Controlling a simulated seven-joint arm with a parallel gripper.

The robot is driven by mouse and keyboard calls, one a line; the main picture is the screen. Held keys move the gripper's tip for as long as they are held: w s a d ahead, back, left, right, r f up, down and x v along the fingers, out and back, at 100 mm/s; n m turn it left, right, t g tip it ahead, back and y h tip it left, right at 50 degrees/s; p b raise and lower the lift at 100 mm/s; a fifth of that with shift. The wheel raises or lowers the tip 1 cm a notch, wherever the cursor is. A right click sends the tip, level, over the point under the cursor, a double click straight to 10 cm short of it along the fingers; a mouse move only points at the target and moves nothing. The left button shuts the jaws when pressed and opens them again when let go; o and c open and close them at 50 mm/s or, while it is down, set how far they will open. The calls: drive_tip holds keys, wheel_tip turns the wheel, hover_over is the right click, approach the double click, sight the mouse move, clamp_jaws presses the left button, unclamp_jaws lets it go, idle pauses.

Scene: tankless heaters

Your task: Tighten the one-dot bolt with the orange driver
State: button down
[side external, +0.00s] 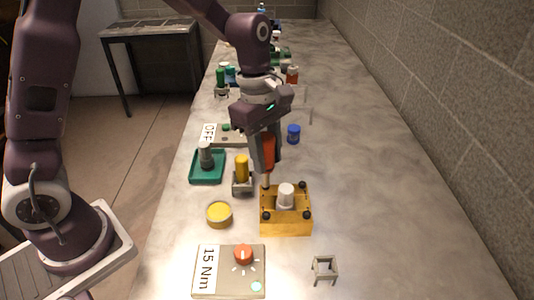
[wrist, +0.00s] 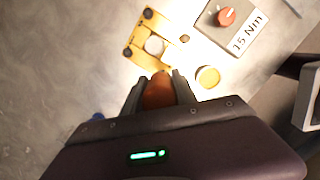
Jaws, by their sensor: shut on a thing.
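My gripper (side external: 264,160) is shut on the orange driver (side external: 268,149), which is held nearly upright with its shaft pointing down. The shaft's tip is at the back left corner of the yellow block (side external: 286,226); I cannot tell whether it touches a bolt. Dark bolts (side external: 302,185) show at the block's other corners. Dot marks are too small to read, so I cannot tell which is the one-dot bolt. A white cylinder (side external: 286,196) stands on the block's middle. In the wrist view the orange handle (wrist: 158,92) sits between the fingers, and the block (wrist: 140,37) lies ahead.
A yellow-handled tool stands in a holder (side external: 242,185) close left of my gripper. A 15 Nm dial box (side external: 229,285), yellow round tin (side external: 219,214), small empty stand (side external: 324,268), teal tray (side external: 207,180) and blue jar (side external: 294,133) stand around. The counter's right side is clear.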

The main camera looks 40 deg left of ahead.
sight(268, 138)
drive_tip(key=shift+r, duration=3.5)
